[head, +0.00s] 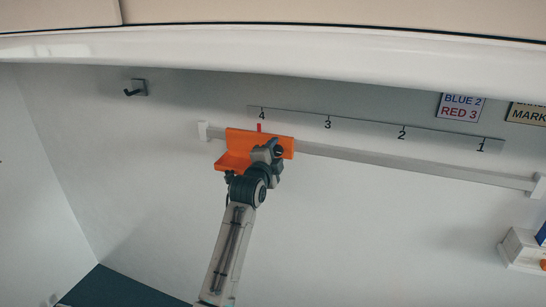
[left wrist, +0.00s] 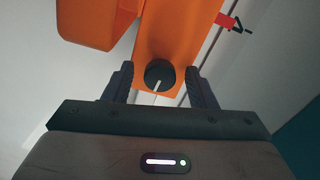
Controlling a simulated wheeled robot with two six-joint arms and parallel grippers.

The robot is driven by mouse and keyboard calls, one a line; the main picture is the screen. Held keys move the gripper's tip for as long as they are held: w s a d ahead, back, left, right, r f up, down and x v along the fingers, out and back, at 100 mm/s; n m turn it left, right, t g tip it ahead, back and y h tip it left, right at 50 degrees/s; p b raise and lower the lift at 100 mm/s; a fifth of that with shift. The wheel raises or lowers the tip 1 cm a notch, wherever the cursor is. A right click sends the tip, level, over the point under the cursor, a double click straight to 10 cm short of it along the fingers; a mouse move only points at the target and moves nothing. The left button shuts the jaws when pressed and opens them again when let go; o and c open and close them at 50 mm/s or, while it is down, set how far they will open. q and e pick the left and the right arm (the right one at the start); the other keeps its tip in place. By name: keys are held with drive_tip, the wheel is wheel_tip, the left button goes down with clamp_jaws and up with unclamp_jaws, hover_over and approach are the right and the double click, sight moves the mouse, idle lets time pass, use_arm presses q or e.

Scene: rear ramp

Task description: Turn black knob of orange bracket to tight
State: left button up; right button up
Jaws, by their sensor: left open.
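The orange bracket (head: 236,140) sits on the pale rail near its left end, with a red pointer (head: 259,127) close to the 4 mark. In the left wrist view the bracket (left wrist: 180,30) fills the upper middle. Its round black knob (left wrist: 158,73) shows there with a white line running down and slightly left. My left gripper (left wrist: 160,86) is open, one finger on each side of the knob, with visible gaps. In the head view my left gripper (head: 270,153) is in front of the bracket and hides detail of the knob. My right gripper is not in view.
The rail (head: 420,167) runs right across the wall below a numbered scale strip (head: 365,121). A black hook (head: 136,88) is at upper left. A sign (head: 461,107) reads BLUE 2, RED 3.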

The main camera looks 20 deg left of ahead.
use_arm(q)
drive_tip(key=s+b, duration=0.4)
drive_tip(key=s, duration=0.6)
drive_tip(key=shift+s+a, duration=0.2)
drive_tip(key=shift+s, duration=0.15)
drive_tip(key=shift+f, duration=0.1)
